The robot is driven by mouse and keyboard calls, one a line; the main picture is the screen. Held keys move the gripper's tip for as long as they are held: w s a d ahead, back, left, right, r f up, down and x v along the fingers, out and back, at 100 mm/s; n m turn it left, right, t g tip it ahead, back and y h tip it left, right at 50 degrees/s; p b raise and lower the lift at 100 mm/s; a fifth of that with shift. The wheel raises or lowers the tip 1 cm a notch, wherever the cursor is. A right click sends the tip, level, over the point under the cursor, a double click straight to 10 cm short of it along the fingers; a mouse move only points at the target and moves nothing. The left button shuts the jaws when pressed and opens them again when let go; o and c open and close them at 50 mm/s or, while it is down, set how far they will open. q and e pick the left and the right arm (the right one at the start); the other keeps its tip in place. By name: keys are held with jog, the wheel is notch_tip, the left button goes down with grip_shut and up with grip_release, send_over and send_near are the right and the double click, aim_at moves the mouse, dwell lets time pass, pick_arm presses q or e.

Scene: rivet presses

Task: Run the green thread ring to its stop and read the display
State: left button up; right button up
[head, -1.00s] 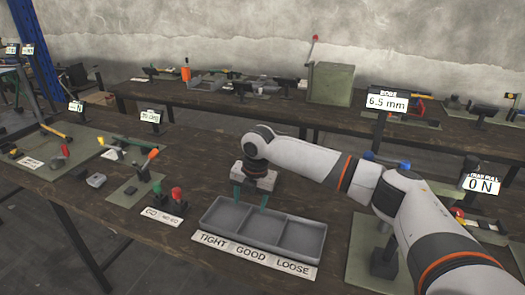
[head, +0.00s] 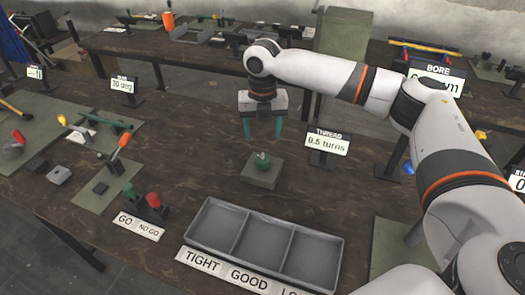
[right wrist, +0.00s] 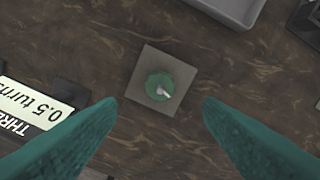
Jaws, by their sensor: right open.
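The green thread ring (head: 262,160) sits on a small square grey block on the dark wooden bench. In the right wrist view the green ring (right wrist: 160,87) is round, with a pale tip near its middle, and lies between the two fingers but beyond them. The thread display (head: 328,144) stands to the right of the block and reads 0.5 turns. My right gripper (head: 263,137) is open and empty, its teal fingers pointing down above and behind the ring, apart from it. My left gripper is not in view.
A grey three-part tray (head: 240,222), labelled TIGHT, GOOD and LOOSE, is in front of the block. Green and red GO and NO GO gauges (head: 153,201) stand left of it. The bore display (head: 435,82) is at the right.

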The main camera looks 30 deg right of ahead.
aim_at(263, 158)
notch_tip(263, 158, down, 10)
jog(key=shift+r+p, duration=0.2)
jog(key=shift+p, duration=0.25)
jog(key=shift+c, duration=0.3)
jog(key=c, duration=0.9)
